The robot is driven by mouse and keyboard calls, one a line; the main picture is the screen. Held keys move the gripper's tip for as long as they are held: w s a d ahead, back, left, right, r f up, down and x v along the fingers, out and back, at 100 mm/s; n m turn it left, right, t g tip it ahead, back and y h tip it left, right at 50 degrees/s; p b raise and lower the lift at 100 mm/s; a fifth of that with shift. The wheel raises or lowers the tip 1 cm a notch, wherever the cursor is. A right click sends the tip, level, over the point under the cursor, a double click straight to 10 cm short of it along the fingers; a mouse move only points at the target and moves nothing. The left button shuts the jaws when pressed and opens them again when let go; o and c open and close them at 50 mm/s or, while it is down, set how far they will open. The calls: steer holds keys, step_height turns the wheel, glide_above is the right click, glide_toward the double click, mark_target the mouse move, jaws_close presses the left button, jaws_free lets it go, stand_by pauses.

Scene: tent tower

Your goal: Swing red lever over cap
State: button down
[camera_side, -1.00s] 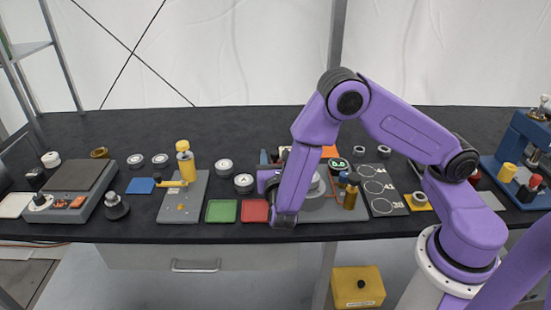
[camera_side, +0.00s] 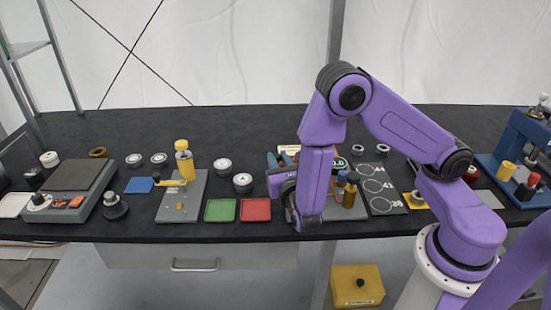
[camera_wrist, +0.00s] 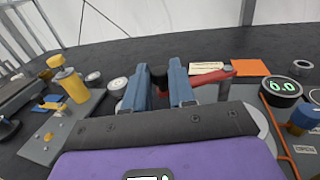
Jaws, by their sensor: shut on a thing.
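My gripper (camera_wrist: 160,88) shows in the wrist view with its two blue fingers on either side of a black knob (camera_wrist: 158,76). The knob is at the left end of the red lever (camera_wrist: 208,77). The lever runs right to a grey post (camera_wrist: 225,70). In the side view my gripper (camera_side: 281,161) is over the left part of the grey fixture plate (camera_side: 349,213), and my arm hides the lever there. A pale round edge (camera_wrist: 264,122) shows beside my gripper in the wrist view. I cannot make out the cap; my gripper covers that area.
A round gauge reading 0.0 (camera_wrist: 281,88) and an orange mat (camera_wrist: 250,67) are right of the lever. A blue-topped brass cylinder (camera_wrist: 303,122) stands further right. The green tray (camera_side: 220,210) and red tray (camera_side: 256,210) lie left of the fixture. A yellow-handled press (camera_side: 184,162) stands further left.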

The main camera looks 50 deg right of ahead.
steer(key=shift+s+d+n+t+y, duration=0.2)
steer(key=shift+s+n+t+y, duration=0.25)
steer(key=shift+s+n+y, duration=0.95)
steer(key=shift+s+d+n+t+y, duration=0.2)
steer(key=shift+s+n+t+y, duration=0.5)
steer(key=shift+y, duration=1.3)
steer(key=shift+s+d+n+t+y, duration=0.25)
steer(key=shift+s+n+y, duration=0.4)
steer(key=shift+n+y, duration=0.85)
steer(key=shift+y, duration=0.4)
steer(key=c, duration=0.9)
jaws_free()
steer(key=shift+c, duration=0.2)
steer(key=shift+w+a+m+h, duration=0.1)
steer(key=shift+a+m+h, duration=0.1)
steer(key=shift+m+h, duration=0.1)
